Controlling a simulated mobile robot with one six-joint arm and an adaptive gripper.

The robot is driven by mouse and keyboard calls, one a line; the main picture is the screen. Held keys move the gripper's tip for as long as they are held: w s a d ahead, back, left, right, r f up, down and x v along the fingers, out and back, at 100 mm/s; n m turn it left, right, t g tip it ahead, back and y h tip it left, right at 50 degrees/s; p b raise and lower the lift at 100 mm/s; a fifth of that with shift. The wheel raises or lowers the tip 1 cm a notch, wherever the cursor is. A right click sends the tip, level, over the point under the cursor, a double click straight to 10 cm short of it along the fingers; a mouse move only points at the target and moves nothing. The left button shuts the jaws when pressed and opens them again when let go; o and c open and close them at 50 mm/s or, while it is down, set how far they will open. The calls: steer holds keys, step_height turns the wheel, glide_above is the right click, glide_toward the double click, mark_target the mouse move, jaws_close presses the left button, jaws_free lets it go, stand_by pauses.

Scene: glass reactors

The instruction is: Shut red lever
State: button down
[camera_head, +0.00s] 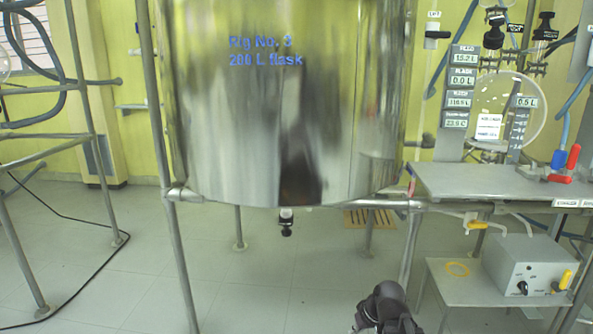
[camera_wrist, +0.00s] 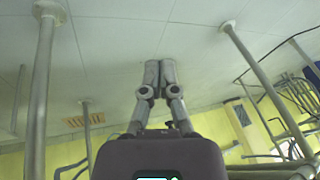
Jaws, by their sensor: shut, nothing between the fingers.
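Two red lever handles show at the right of the head view, above the steel shelf. One red handle (camera_head: 573,157) stands up at a tilt beside a blue fitting. The other red handle (camera_head: 559,179) lies nearly flat just below it. I cannot tell which one the task means. My gripper (camera_wrist: 160,72) shows in the wrist view with its fingers together and nothing between them. It points over the bare floor, and no red lever shows in that view. A dark part of my arm shows at the bottom of the head view, well below and left of the red handles.
A large steel vessel (camera_head: 290,110) hangs in a pipe frame with a black-knobbed bottom valve (camera_head: 286,222). The steel shelf (camera_head: 490,183) juts out at right. Below it are a yellow lever (camera_head: 477,226) and a grey control box (camera_head: 527,275). Floor under the vessel is clear.

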steer(key=s+r+m+g+h+p, duration=0.35)
steer(key=s+r+p, duration=0.45)
steer(key=r+p, duration=0.3)
step_height(320, 180, up, 36)
steer(key=d+p, duration=0.1)
steer(key=p, duration=3.5)
steer(key=shift+n+t, duration=0.35)
steer(key=shift+n, duration=0.1)
steer(key=shift+d+f+h, duration=0.1)
steer(key=shift+h, duration=0.15)
steer(key=w+d+f+h+b, duration=0.6)
steer(key=d+f+b, duration=0.3)
steer(key=b, duration=0.6)
steer(key=w+d+f+g+h+b, duration=0.1)
steer(key=w+d+f+h+b, duration=0.5)
steer(key=d+f+b, duration=0.4)
steer(key=w+d+f+m+h+b, duration=0.1)
steer(key=w+d+f+h+b, duration=0.5)
steer(key=b, duration=1.6)
steer(key=d+f, duration=0.3)
steer(key=shift+d+f+g, duration=0.25)
steer(key=shift+d+g, duration=0.05)
steer(key=shift+d, duration=0.1)
